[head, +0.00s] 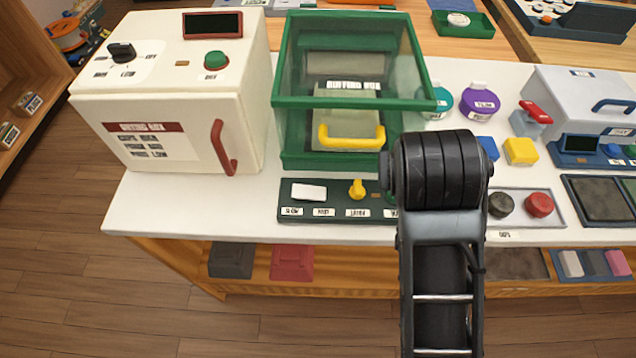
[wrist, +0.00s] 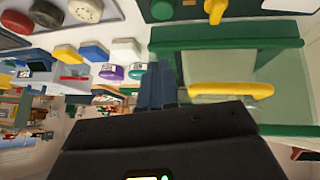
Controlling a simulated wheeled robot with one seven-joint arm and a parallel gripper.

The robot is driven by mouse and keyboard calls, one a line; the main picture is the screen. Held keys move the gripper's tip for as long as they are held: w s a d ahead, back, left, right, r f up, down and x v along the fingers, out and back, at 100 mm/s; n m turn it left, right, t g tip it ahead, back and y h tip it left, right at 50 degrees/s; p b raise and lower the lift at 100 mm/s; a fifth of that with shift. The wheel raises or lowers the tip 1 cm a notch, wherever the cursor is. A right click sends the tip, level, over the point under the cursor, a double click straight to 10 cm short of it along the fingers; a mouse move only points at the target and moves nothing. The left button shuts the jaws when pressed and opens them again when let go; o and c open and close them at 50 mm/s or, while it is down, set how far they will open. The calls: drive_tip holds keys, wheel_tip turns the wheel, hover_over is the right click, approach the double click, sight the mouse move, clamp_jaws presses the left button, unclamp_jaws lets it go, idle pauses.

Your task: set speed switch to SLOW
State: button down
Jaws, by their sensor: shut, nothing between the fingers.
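A dark green control panel (head: 330,216) lies in front of the green-framed clear buffing box (head: 350,103). It carries a white rocker-like switch (head: 309,192) and a yellow knob (head: 357,189), with small labels below that I cannot read surely. I cannot tell which control is the speed switch. The yellow knob (wrist: 215,9) shows at the top edge of the wrist view, beside a green button (wrist: 161,9). My gripper (wrist: 160,85) is shut and empty, beside the box and apart from the panel controls. My arm hides the panel's right end and my fingers in the head view.
The box has a yellow handle (head: 352,137). A white box (head: 178,90) with a red handle stands left. Right are purple (head: 480,99) and teal round items, blue and yellow blocks (head: 520,151), and a tray with black and red knobs (head: 539,204). The table front strip is clear.

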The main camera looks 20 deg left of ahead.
drive_tip(key=s+a+r+g+y, duration=0.1)
drive_tip(key=s+a+r+g, duration=0.15)
drive_tip(key=a, duration=0.65)
wheel_tip(320, 180, up, 3)
drive_tip(key=g, duration=0.2)
hover_over(300, 192)
drive_tip(key=s+d, duration=0.3)
drive_tip(key=shift+s+a+r+y, duration=0.15)
drive_tip(key=shift+a+r+y, duration=0.1)
drive_tip(key=shift+y, duration=0.15)
drive_tip(key=shift+f, duration=0.1)
drive_tip(key=b+x, duration=0.1)
drive_tip(key=x, duration=0.3)
drive_tip(key=b+x, duration=0.2)
drive_tip(key=x, duration=0.3)
drive_tip(key=s+b+x, duration=0.1)
drive_tip(key=x, duration=0.3)
drive_tip(key=shift+w+f, duration=0.1)
drive_tip(key=shift+f, duration=0.4)
drive_tip(key=shift+a, duration=0.15)
